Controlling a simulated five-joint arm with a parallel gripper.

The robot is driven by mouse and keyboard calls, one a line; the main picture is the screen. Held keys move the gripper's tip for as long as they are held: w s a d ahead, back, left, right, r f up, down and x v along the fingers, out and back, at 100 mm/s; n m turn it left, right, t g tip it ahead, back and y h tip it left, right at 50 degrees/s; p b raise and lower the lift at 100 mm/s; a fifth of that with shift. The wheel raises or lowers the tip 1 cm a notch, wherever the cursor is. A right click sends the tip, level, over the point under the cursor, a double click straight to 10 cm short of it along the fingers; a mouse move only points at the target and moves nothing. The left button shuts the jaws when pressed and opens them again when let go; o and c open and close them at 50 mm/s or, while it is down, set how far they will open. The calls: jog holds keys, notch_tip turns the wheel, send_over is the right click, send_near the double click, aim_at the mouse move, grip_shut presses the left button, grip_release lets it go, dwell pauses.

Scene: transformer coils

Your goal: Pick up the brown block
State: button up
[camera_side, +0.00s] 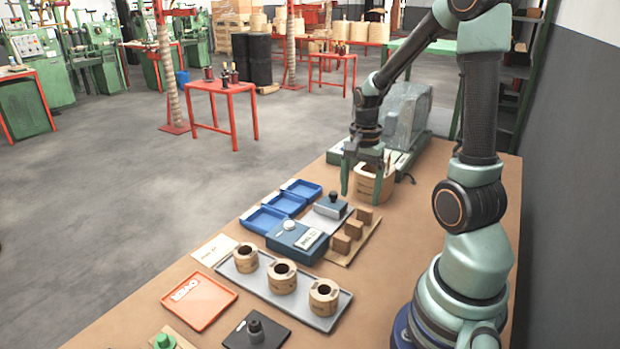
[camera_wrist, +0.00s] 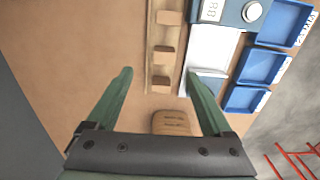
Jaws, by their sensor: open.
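Three brown blocks stand in a row on a light board (camera_side: 347,258): a far block (camera_side: 364,215), a middle block (camera_side: 353,228) and a near block (camera_side: 340,243). The wrist view shows an upper block (camera_wrist: 165,17), a middle block (camera_wrist: 165,53) and a lower block (camera_wrist: 161,81). The lower block appears between my fingertips in that picture, and nothing shows gripped. My gripper (camera_side: 365,195) is open and points down beyond the row, above the table. A larger tan coil (camera_side: 372,187) appears behind and between the fingers; it also shows in the wrist view (camera_wrist: 172,122).
Blue trays (camera_side: 285,203) and a blue box (camera_side: 297,239) stand left of the blocks. A grey tray (camera_side: 325,322) with three coils and an orange tray (camera_side: 200,300) lie nearer. A covered machine (camera_side: 408,112) stands behind. Bare table (camera_side: 405,235) lies right of the row.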

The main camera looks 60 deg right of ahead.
send_over(354, 222)
jog(key=f, duration=0.2)
jog(key=s+f, duration=0.1)
jog(key=f, duration=0.1)
jog(key=shift+a+f, duration=0.1)
jog(key=shift+w+f, duration=0.25)
jog(key=shift+f, duration=1.1)
jog(key=shift+w+f, duration=0.2)
jog(key=shift+f, duration=1.1)
grip_shut()
